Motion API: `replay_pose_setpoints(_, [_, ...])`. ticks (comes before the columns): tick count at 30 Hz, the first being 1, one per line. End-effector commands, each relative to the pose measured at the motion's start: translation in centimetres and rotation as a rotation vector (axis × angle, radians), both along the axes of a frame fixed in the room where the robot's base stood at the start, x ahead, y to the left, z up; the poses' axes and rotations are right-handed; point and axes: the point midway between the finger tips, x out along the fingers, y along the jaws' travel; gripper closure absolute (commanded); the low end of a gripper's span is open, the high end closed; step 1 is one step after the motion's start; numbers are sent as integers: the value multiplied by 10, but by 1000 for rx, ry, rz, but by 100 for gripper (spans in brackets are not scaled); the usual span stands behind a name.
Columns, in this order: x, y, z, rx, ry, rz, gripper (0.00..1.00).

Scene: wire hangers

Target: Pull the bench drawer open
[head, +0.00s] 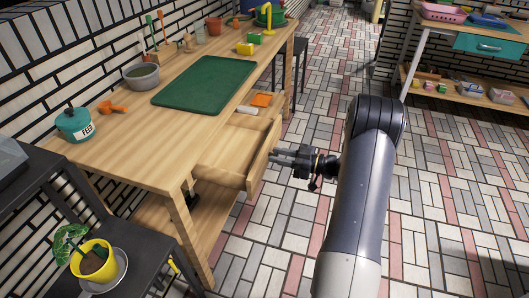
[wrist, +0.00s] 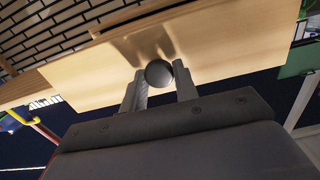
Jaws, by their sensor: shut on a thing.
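The bench drawer (head: 263,158) stands pulled out from the front of the wooden bench, with its inside showing. A round dark grey knob (wrist: 158,73) sits on the pale wood drawer front in the wrist view. My gripper (head: 276,155) is at the outer face of the drawer front, coming from the right. In the wrist view its two fingers (wrist: 160,88) stand on either side of the knob, shut on it. The knob is hidden behind the fingers in the head view. An orange item (head: 261,100) and a white item (head: 247,110) lie in the drawer.
The bench top (head: 135,150) holds a green mat (head: 205,83), a teal feed pot (head: 74,124), a grey bowl (head: 142,76) and orange pieces. A dark stand with a yellow plant pot (head: 93,260) is at the front left. Tiled floor (head: 440,180) on the right is clear.

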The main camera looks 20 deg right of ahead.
Motion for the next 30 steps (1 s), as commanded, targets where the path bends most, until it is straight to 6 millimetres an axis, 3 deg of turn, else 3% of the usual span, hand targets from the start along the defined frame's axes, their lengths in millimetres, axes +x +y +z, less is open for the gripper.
replay_pose_setpoints(15, [-8, -10, -1, 0, 1, 2, 100])
replay_pose_setpoints(16, [-8, -10, -1, 0, 1, 2, 70])
replay_pose_setpoints(23, [-7, -10, -1, -1, 1, 1, 52])
replay_pose_setpoints(30, [-8, -11, 0, 0, 0, 0, 52])
